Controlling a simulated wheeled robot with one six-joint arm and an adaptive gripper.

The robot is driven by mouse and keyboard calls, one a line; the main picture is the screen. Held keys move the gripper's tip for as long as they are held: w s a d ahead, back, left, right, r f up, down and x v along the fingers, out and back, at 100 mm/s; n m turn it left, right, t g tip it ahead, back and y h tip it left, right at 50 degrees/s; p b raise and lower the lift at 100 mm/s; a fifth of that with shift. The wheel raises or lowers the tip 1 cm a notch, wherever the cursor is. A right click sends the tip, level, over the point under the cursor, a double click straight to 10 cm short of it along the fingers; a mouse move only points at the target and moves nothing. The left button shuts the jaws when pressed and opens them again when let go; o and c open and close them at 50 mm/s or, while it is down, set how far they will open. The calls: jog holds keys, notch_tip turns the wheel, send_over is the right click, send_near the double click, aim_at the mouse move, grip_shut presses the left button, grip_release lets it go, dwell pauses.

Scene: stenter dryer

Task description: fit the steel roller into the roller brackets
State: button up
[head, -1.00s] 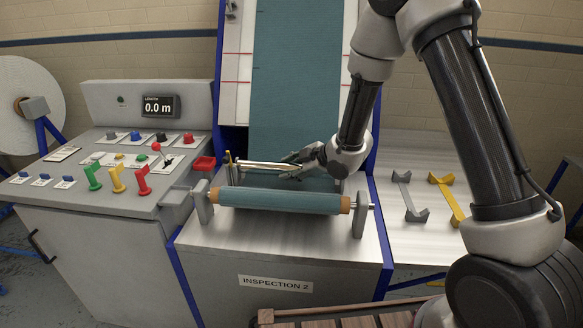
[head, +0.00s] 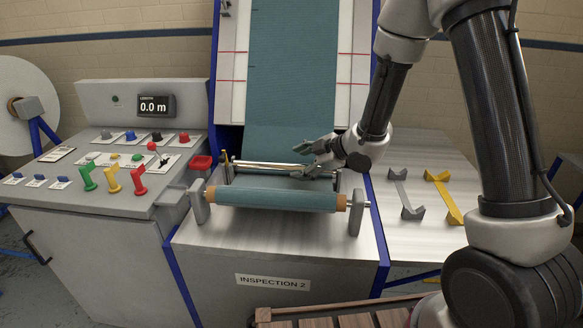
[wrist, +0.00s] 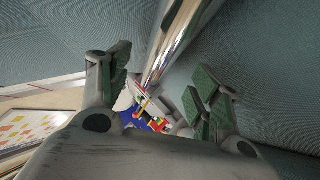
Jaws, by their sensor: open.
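The steel roller (head: 268,165) is a thin shiny bar lying across the machine, in front of the teal cloth. Its left end is at a small yellowish roller bracket (head: 226,163); I cannot tell whether it is seated there. Its right part is hidden behind my gripper, and the right bracket is not clear. My gripper (head: 308,160) is open at the roller's right part. In the wrist view, the roller (wrist: 172,45) runs between the two spread green-padded fingers (wrist: 160,92), with gaps on both sides.
A teal cloth roll (head: 275,199) on a wooden core lies in front, between two grey end supports. The control panel (head: 120,175) with coloured levers stands left.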

jog(key=v, duration=0.5)
jog(key=shift+s+d+r, duration=0.1)
jog(key=s+d+r+m+t+h, duration=0.1)
jog(key=s+d+r+m+h, duration=0.35)
jog(key=d, duration=0.55)
jog(key=s+d+r+m+h, duration=0.1)
jog(key=d+r+m+h, duration=0.3)
jog(key=d+r, duration=0.45)
jog(key=s+d+r+m+g, duration=0.1)
jog(key=s+m, duration=0.4)
jog(key=s, duration=0.6)
jog(key=s+d+r+m+g, duration=0.2)
jog(key=s+m, duration=0.3)
jog(key=s, duration=0.7)
jog(key=shift+d+r+g, duration=0.2)
jog(key=shift+d+g, duration=0.2)
jog(key=shift+d, duration=0.3)
